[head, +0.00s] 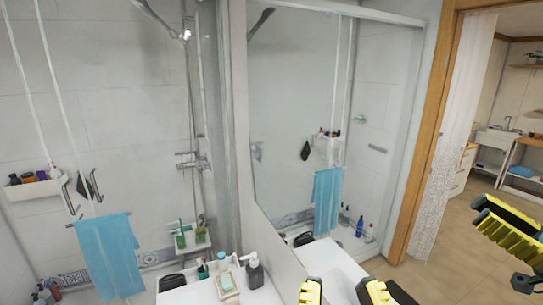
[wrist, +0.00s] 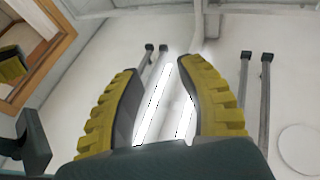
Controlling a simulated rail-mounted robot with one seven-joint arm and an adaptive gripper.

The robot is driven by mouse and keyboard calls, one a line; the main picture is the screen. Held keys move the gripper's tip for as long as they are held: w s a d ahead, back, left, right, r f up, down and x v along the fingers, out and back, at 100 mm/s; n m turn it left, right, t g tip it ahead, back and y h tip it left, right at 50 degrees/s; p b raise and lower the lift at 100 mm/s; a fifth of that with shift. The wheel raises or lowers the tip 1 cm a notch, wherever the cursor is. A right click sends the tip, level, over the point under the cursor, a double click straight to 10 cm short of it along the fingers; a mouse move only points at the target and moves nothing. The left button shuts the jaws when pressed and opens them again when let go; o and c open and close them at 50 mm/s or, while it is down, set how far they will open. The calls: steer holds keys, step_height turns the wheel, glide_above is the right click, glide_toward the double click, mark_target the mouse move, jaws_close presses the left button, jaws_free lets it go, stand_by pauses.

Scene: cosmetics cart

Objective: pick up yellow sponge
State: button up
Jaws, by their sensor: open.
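I cannot make out a clearly yellow sponge in either view. A pale block (head: 226,281) sits in a small pinkish dish (head: 229,298) on the white counter at the bottom of the head view; I cannot tell whether it is soap or a sponge. My gripper (head: 347,290) shows as two yellow and black fingertips at the bottom edge, to the right of the counter items. In the wrist view my gripper (wrist: 158,68) is open, its two ridged yellow fingers apart with nothing between them.
A blue towel (head: 107,255) hangs at left. A wood frame (head: 428,130) stands at right; yellow ridged finger shapes (head: 505,228) show inside it, perhaps a reflection. The wrist view shows grey bars (wrist: 267,105) on a white surface.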

steer(key=shift+o, duration=1.1)
step_height(320, 180, up, 2)
steer(key=o, duration=0.9)
steer(key=shift+f, duration=0.25)
